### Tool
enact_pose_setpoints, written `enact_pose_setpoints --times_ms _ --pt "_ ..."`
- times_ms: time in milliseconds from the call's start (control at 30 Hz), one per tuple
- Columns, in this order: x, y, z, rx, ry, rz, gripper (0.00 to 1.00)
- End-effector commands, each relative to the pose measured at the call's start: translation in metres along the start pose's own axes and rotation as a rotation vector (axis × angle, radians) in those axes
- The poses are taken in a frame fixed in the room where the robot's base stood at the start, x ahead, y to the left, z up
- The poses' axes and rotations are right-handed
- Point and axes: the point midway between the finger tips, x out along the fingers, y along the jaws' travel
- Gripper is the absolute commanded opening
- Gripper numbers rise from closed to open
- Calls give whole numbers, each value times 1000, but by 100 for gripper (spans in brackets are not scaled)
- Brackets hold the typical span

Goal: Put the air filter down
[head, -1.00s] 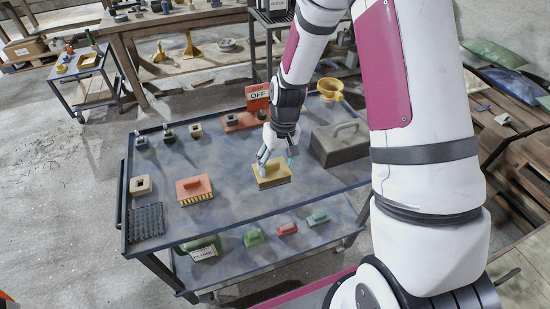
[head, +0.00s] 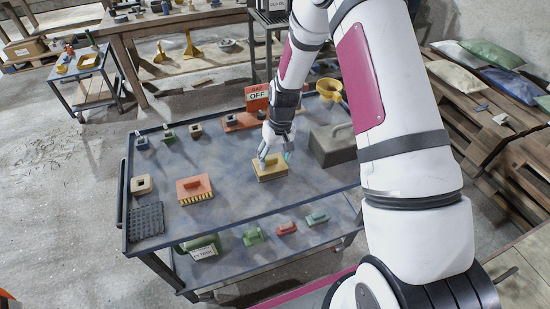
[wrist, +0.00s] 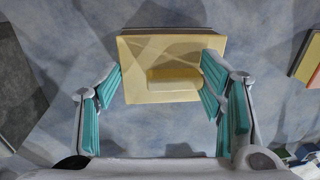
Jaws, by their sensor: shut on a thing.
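The air filter, which I take to be the yellow block with a raised bar handle (head: 270,172), is at the middle of the cart's upper top (head: 235,205). My gripper (head: 274,158) reaches down over it from above. In the wrist view, the teal-padded fingers of my gripper (wrist: 163,78) are on either side of the yellow block (wrist: 140,94), shut on it. The block looks level. I cannot tell whether its underside touches the cart top or hangs slightly above it.
An orange brush-like block (head: 195,189) lies to the left, a grey box with a handle (head: 325,150) to the right. An orange-red sign (head: 257,98) stands behind. A dark ribbed mat (head: 147,221) is at the front-left corner. Bare cart top lies between the orange and yellow blocks.

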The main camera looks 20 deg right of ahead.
Motion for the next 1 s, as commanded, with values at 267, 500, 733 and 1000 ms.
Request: enact_pose_setpoints --times_ms 267,500,733,1000 --pt "2 0 0 0 0 0 84" --pt "2 0 0 0 0 0 84" --pt "-17 0 -1 0 3 0 84" --pt "-72 0 -2 0 5 1 84"
